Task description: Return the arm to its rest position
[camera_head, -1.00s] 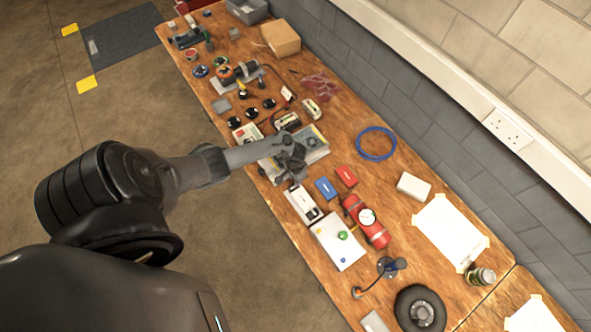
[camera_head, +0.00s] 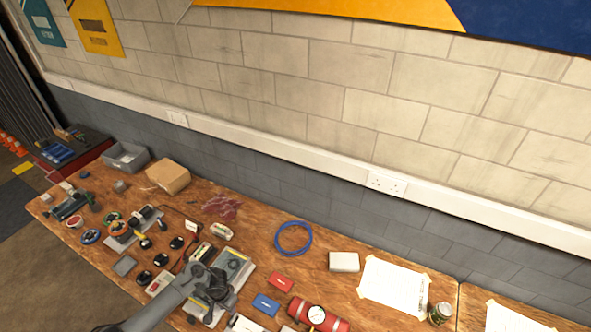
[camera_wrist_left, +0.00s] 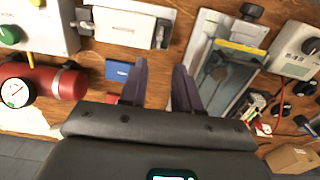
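My left arm (camera_head: 165,309) comes in from the bottom left of the head view and reaches over the bench. My left gripper (camera_head: 212,286) is beside and partly in front of a grey tray-like unit (camera_head: 236,265). In the left wrist view, the two dark fingers of the left gripper (camera_wrist_left: 160,80) stand apart with bare wood visible between them, and nothing is held. The grey unit with a yellow strip (camera_wrist_left: 240,47) is right of the fingers there. A white box (camera_wrist_left: 124,27) is beyond them. My right gripper is in neither view.
The wooden bench (camera_head: 262,222) is crowded. A blue box (camera_head: 266,304), a red box (camera_head: 280,282) and a red cylinder with a gauge (camera_head: 320,315) are right of the gripper. A blue cable ring (camera_head: 293,238) and a cardboard box (camera_head: 168,177) lie farther back, near the wall.

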